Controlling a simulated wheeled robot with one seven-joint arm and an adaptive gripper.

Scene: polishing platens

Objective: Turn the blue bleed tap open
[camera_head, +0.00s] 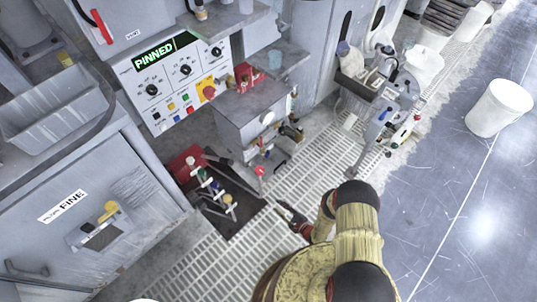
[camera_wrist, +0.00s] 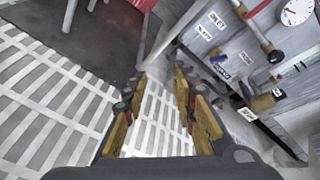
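A small blue part (camera_wrist: 218,59), possibly the blue bleed tap, shows on a grey labelled panel (camera_wrist: 232,40) at the upper right of the wrist view. It is too small to tell how its handle is turned. In the head view I cannot pick out the tap for certain; a blue fitting (camera_head: 384,114) shows on the machine at the upper right. My gripper (camera_wrist: 157,82) is open and empty, with bare floor grating between its fingers. It is left of and apart from the blue part. In the head view my gripper (camera_head: 287,212) hangs above the grating.
The panel also carries a brass fitting (camera_wrist: 276,56), a pipe with a red collar (camera_wrist: 274,54) and a round gauge (camera_wrist: 296,11). A white bucket (camera_head: 499,108) stands on the open floor at right.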

